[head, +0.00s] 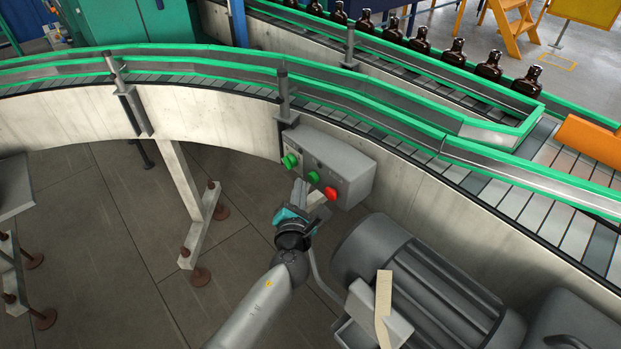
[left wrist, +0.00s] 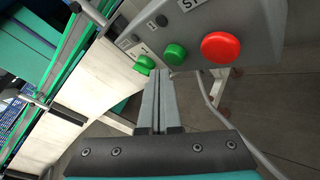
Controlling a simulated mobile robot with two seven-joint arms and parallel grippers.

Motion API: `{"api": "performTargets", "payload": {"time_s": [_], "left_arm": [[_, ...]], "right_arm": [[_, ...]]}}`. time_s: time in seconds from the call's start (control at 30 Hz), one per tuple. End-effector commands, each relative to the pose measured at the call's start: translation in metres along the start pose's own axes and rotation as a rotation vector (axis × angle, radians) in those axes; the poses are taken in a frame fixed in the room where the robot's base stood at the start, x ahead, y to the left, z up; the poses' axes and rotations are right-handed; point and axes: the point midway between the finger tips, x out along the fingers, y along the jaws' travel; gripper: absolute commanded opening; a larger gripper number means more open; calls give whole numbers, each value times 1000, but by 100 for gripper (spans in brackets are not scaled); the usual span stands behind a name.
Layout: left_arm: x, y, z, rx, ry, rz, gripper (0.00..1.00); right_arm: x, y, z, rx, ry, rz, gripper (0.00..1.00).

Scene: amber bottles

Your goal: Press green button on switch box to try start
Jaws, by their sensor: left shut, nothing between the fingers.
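The grey switch box (head: 343,165) is mounted on the side of the conveyor. On its face are a green button (head: 290,161) at the left, a second green button (head: 313,177) in the middle and a red button (head: 331,193) at the right. In the left wrist view the two green buttons (left wrist: 145,64) and (left wrist: 175,54) and the red button (left wrist: 220,47) show close up. My left gripper (head: 299,188) is shut and empty, just in front of the box. In the left wrist view its fingertips (left wrist: 157,74) appear just below the green buttons; I cannot tell whether they touch.
A large grey motor (head: 420,280) stands below and right of the box. The curved conveyor with green rails (head: 390,113) runs behind it, and amber bottles (head: 455,52) stand in a row on the far lane. Open floor (head: 110,240) lies at the left.

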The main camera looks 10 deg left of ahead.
Motion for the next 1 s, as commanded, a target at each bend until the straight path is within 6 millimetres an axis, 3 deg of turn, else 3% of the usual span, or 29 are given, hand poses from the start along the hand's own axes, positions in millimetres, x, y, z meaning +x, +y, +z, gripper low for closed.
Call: {"api": "performTargets", "payload": {"time_s": [1.0], "left_arm": [[8,-6,6,0,-1,0,0]], "right_arm": [[0,0,0,0,0,-1,92]]}}
